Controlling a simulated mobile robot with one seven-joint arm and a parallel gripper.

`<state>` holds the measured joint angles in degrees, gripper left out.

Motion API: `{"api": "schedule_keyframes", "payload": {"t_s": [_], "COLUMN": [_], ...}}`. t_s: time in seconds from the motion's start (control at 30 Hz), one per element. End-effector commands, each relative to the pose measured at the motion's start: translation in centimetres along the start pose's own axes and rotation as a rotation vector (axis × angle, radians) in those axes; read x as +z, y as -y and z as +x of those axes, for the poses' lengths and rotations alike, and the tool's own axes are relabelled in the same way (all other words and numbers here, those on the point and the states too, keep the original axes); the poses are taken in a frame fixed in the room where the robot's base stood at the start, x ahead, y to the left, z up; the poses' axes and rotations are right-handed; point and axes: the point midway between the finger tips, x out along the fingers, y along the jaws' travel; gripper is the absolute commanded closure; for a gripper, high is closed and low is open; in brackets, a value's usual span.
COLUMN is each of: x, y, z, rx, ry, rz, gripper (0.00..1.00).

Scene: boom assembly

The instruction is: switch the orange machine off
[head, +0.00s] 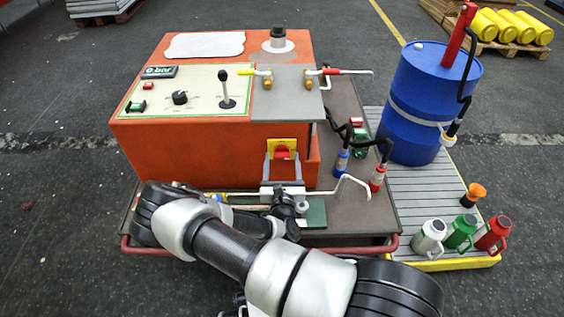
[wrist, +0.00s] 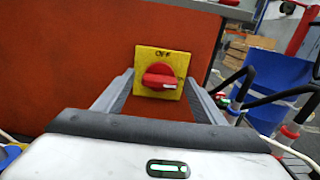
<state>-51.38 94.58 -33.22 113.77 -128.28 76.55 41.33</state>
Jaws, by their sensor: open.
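The orange machine (head: 215,150) stands on a grey platform in the head view; its orange front also fills much of the wrist view (wrist: 80,70). On its front is a yellow plate (wrist: 147,57) with a red rotary switch (wrist: 160,77). The plate reads "OFF" at its top. The switch handle lies about level, with a white mark at its right end. In the head view the switch (head: 283,153) is partly covered by my gripper (head: 283,160). My gripper is open, with one finger on each side of the switch. I cannot tell whether the fingers touch it.
The machine's top has a control panel (head: 190,92) with a black knob and lever, and two valves. A blue drum (head: 425,100) stands at right. Hoses with blue and red ends (head: 377,178) hang near my gripper's right. Several canisters (head: 461,232) stand at the front right.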

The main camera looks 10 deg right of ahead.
Motion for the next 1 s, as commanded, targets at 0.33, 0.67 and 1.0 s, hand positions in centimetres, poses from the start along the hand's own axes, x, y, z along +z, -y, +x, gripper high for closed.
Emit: {"api": "schedule_keyframes", "payload": {"t_s": [0.33,0.67,1.0], "x": [0.06,0.04,0.16], "y": [0.02,0.03,0.02], "z": [0.55,0.51,0.48], "rx": [0.0,-0.001,0.0], "ry": [0.0,0.0,-0.002], "rz": [-0.001,-0.001,-0.08], "gripper": [0.36,0.77,0.77]}}
